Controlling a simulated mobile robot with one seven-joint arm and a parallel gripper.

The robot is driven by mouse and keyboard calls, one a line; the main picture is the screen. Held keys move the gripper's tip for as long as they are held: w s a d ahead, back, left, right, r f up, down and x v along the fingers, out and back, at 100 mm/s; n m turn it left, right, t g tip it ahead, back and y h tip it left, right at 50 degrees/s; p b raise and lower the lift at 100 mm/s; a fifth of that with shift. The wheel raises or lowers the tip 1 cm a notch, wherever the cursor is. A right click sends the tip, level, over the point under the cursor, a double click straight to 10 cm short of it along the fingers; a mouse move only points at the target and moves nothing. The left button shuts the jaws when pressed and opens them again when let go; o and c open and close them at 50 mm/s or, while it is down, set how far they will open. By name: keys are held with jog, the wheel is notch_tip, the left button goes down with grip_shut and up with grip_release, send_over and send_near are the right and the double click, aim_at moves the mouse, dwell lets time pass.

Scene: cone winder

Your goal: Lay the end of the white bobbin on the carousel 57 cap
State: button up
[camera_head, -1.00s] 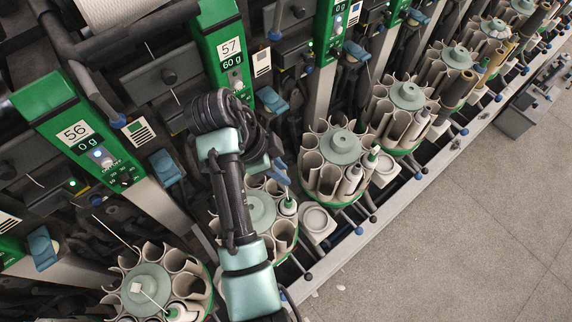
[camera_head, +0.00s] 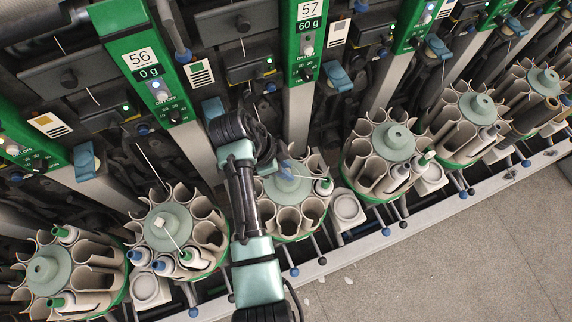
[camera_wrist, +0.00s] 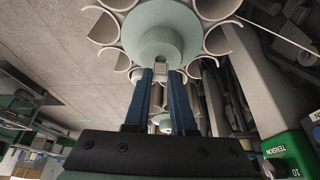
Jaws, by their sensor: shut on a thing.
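My gripper (camera_head: 287,168) has its blue fingers over the pale green cap (camera_head: 289,186) of the carousel in front of it, below the panel marked 57 (camera_head: 310,12). In the wrist view my gripper (camera_wrist: 160,70) is shut on a small pale yarn end (camera_wrist: 160,72), its fingertips at the near part of the round cap (camera_wrist: 158,38). I cannot tell whether the end touches the cap. A white bobbin (camera_head: 324,187) with a green tip stands in a pocket at the carousel's right side. The thread to it cannot be made out.
The carousel to the left (camera_head: 148,236) has a white piece and a thread on its cap (camera_head: 172,238). Another carousel (camera_head: 395,142) stands close on the right. A round pale dish (camera_head: 347,207) lies between them. Grey floor (camera_head: 440,260) is open at lower right.

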jog(key=shift+f, duration=0.45)
dwell(1.6)
jog(key=o, duration=0.9)
jog(key=shift+o, duration=0.2)
jog(key=o, duration=0.4)
jog(key=shift+o, duration=0.2)
jog(key=shift+r, duration=0.15)
jog(key=shift+r+p, duration=3.05)
jog(key=shift+r, duration=0.3)
